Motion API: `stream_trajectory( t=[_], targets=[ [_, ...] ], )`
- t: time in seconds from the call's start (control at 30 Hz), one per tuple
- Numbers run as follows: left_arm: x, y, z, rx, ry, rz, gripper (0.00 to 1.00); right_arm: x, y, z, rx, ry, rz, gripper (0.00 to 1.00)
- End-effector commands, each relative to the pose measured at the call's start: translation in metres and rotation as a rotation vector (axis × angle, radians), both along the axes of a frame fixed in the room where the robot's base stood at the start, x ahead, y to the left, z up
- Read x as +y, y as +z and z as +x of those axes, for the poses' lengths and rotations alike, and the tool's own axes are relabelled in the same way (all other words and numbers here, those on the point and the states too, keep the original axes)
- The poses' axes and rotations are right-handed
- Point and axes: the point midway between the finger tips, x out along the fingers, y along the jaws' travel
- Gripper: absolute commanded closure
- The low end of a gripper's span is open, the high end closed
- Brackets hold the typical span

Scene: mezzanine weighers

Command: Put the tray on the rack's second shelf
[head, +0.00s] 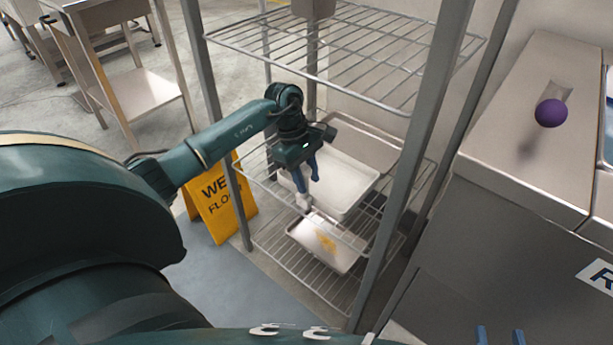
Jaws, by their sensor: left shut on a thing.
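A small metal tray (325,243) with a yellow patch on it is inside the wire rack (421,120).
The rack's upper wire shelf (350,45) is above my left gripper. Grey posts stand close around the arm. A yellow wet-floor sign (220,205) stands left of the rack. A grey cabinet (530,130) with a purple ball (551,113) is at the right.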

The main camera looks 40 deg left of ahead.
Motion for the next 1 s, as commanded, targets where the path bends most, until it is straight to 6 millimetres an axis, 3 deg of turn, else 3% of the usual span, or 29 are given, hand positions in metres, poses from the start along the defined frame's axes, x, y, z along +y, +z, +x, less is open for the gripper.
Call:
stream_trajectory(
  t=[0.07,0.1,0.37,0.67,0.87,1.0],
  targets=[
    [0.0,-0.002,0.0,-0.001,-0.001,0.0,1.0,0.0,-0.002,0.0,-0.005,0.0,0.0,0.64],
    [0.0,-0.003,0.0,0.0,0.0,0.001,0.67,0.0,-0.001,0.001,-0.013,0.0,0.001,0.64],
    [0.0,-0.002,0.0,0.0,0.0,0.0,0.46,0.0,0.001,0.001,-0.017,0.002,0.0,0.64],
    [0.0,0.001,0.0,0.0,0.0,0.0,0.46,-0.001,0.004,0.001,-0.012,0.001,-0.003,0.64],
    [0.01,0.03,0.001,-0.003,0.001,0.003,0.46,-0.003,0.004,0.001,0.027,-0.003,-0.01,0.64],
    [0.044,0.029,0.002,0.001,0.008,0.005,0.46,-0.004,0.002,0.001,0.039,-0.01,-0.008,0.64]
  ],
)
